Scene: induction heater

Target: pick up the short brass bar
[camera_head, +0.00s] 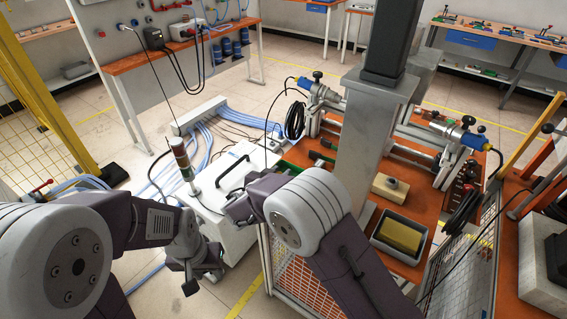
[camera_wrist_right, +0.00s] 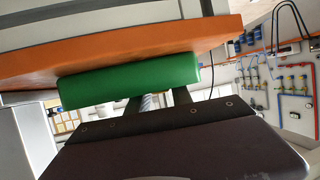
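I cannot pick out a short brass bar for certain. In the head view a brass-yellow block (camera_head: 402,237) lies in a grey tray (camera_head: 376,240) on the orange bench (camera_head: 346,257). My right gripper (camera_head: 238,208) is left of the bench, partly hidden by its own arm. In the right wrist view its fingers (camera_wrist_right: 160,100) stand apart at the base, and a green rounded object (camera_wrist_right: 130,80) at the orange board's edge hides their tips. My left gripper (camera_head: 190,282) hangs low at the lower left; its finger gap is unclear.
A tan block (camera_head: 390,188) sits behind the tray. A grey column (camera_head: 366,150) rises from the bench, with clamp rails (camera_head: 390,150) behind it. A white cabinet (camera_head: 222,205) and a signal lamp (camera_head: 182,158) stand left of the bench. A mesh guard (camera_head: 310,268) lines its front.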

